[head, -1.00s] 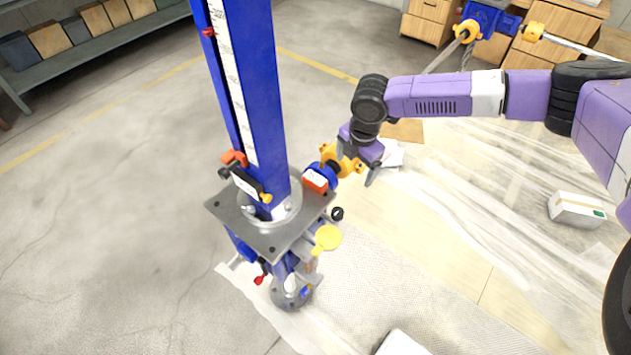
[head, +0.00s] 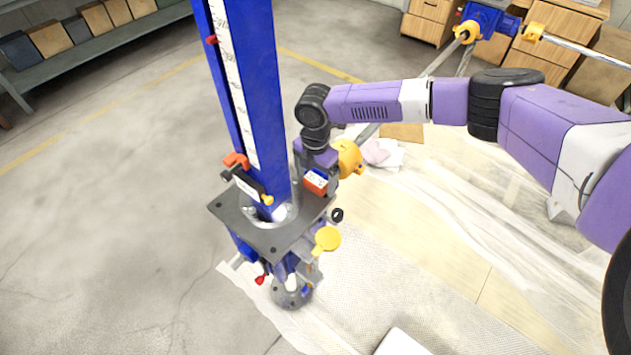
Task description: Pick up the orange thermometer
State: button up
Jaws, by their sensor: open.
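A small orange box with a white label (head: 316,183), apparently the orange thermometer, is at the right corner of the grey steel plate around the blue column. My gripper (head: 317,182) is open and points down right over it. One finger shows at the box's right side; the other is mostly hidden at its left. I cannot tell whether either finger touches it. The box's back is hidden by my gripper.
The tall blue column (head: 254,95) rises close to the left of my gripper, with an orange clamp (head: 236,160) on it. A yellow-orange fitting (head: 348,158) sits just right of my gripper. A yellow disc (head: 327,238) is below. Open floor lies left.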

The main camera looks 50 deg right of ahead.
jog(key=shift+f, duration=0.5)
jog(key=c, duration=1.8)
jog(key=shift+r, duration=0.15)
